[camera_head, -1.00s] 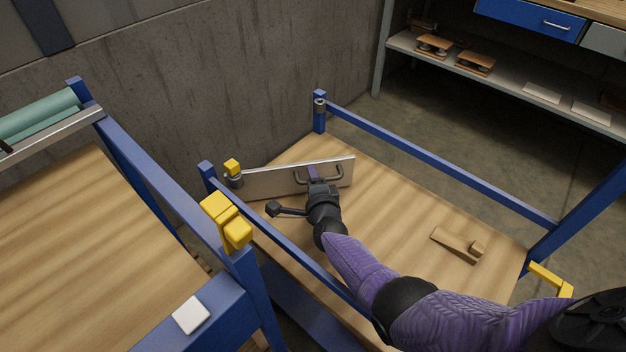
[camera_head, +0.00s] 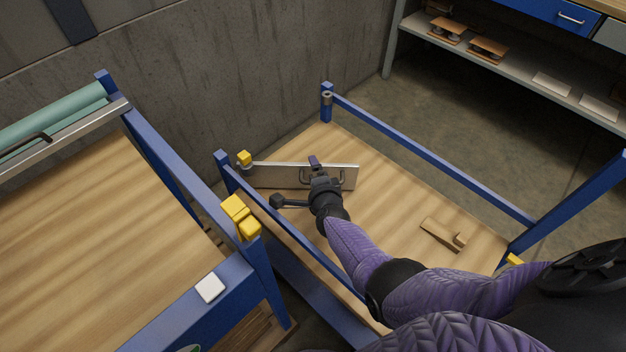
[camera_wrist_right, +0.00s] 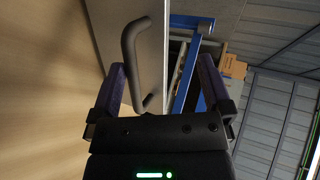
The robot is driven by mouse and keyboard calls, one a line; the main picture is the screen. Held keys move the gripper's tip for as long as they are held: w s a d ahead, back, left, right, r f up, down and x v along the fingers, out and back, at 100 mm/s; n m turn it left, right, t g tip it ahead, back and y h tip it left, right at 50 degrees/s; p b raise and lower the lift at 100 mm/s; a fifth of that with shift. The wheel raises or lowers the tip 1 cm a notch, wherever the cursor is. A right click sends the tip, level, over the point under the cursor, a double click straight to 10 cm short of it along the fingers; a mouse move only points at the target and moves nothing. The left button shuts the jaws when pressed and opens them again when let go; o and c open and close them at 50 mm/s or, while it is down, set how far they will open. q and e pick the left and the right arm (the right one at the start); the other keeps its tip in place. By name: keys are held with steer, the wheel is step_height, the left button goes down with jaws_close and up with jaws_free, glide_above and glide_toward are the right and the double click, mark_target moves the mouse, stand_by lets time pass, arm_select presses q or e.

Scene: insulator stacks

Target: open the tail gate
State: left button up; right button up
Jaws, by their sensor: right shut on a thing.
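The tail gate (camera_head: 270,176) is a silver panel with a dark bar handle (camera_head: 343,178). In the head view it joins the blue cart frame near its left corner post and stands upright at an angle over the wooden bed. My right gripper (camera_head: 314,168) is at the gate's top edge by the handle, shut on the gate. In the right wrist view the gate panel (camera_wrist_right: 150,40) and handle (camera_wrist_right: 130,60) show between the fingers of the right gripper (camera_wrist_right: 163,90). The fingertip contact is partly hidden. My left gripper is not in view.
The wooden bed (camera_head: 385,205) has blue side rails (camera_head: 440,160) and a small wooden piece (camera_head: 443,234). A second blue frame with a wooden deck (camera_head: 70,230) stands left. A concrete wall (camera_head: 210,80) is behind, and a shelf (camera_head: 510,65) is back right.

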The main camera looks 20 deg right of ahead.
steer(key=s+r+p, duration=0.1)
steer(key=s+a+r+p, duration=0.1)
steer(key=shift+s+a+r, duration=0.2)
steer(key=shift+s, duration=0.2)
arm_select(q)
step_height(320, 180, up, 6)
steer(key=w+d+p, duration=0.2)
steer(key=p, duration=0.1)
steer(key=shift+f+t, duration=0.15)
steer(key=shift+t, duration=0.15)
arm_select(e)
steer(key=s+a, duration=0.1)
steer(key=s, duration=0.1)
steer(key=s+a, duration=0.1)
steer(key=s, duration=0.3)
steer(key=shift+s+a+r, duration=0.15)
steer(key=shift+a+r, duration=0.05)
steer(key=shift+a, duration=0.2)
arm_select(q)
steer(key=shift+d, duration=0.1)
